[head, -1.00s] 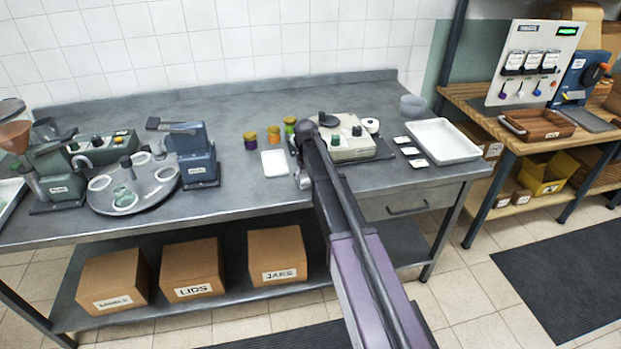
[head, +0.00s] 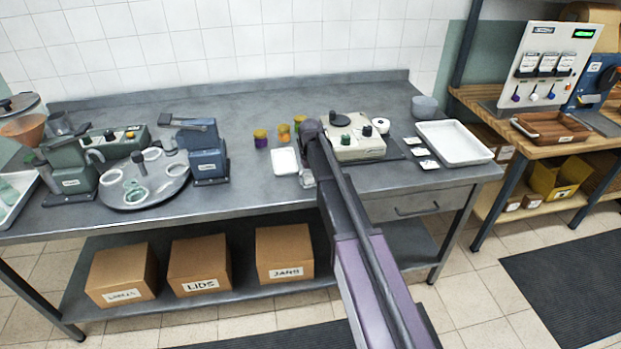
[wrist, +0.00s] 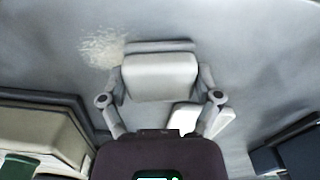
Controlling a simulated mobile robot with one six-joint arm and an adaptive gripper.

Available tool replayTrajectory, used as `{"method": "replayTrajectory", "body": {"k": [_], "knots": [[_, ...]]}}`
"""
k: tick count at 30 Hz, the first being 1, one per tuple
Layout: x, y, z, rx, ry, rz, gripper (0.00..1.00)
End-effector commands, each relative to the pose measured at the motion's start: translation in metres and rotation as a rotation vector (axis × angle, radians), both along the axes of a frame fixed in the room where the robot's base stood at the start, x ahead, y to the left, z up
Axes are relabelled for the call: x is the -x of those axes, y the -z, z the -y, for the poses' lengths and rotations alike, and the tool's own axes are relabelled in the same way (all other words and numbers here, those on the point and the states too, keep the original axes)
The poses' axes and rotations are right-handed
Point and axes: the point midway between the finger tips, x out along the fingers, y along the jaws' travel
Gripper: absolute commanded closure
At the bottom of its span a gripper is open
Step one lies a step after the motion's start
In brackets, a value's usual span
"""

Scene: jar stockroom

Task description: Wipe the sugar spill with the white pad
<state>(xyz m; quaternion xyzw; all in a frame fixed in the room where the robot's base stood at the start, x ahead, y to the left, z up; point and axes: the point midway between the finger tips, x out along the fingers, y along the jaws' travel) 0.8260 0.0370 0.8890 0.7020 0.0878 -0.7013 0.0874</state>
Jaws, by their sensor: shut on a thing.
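My gripper (wrist: 158,88) is shut on the white pad (wrist: 160,78), which lies across between its two fingers in the wrist view. The sugar spill (wrist: 102,48) is a pale, grainy patch on the grey worktop, just beyond the pad's upper left corner in that view. Most of the patch is uncovered; whether the pad touches its edge I cannot tell. In the head view my gripper (head: 307,178) is low over the worktop (head: 260,205), near its front edge. The pad and the spill cannot be made out there.
The cream machine (head: 352,143) is close on the right. Several jars (head: 261,138) stand behind. A blue machine (head: 206,160) is further left, and a white tray (head: 454,143) is at the right end.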

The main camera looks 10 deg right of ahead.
Motion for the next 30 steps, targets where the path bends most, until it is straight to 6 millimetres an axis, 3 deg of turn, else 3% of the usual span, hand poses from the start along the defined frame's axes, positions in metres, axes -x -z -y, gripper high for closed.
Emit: {"method": "replayTrajectory", "body": {"k": [22, 30], "knots": [[-0.001, 0.003, 0.036, 0.001, 0.002, 0.000, 0.57], [-0.002, 0.003, 0.040, 0.002, 0.001, 0.000, 0.56]]}}
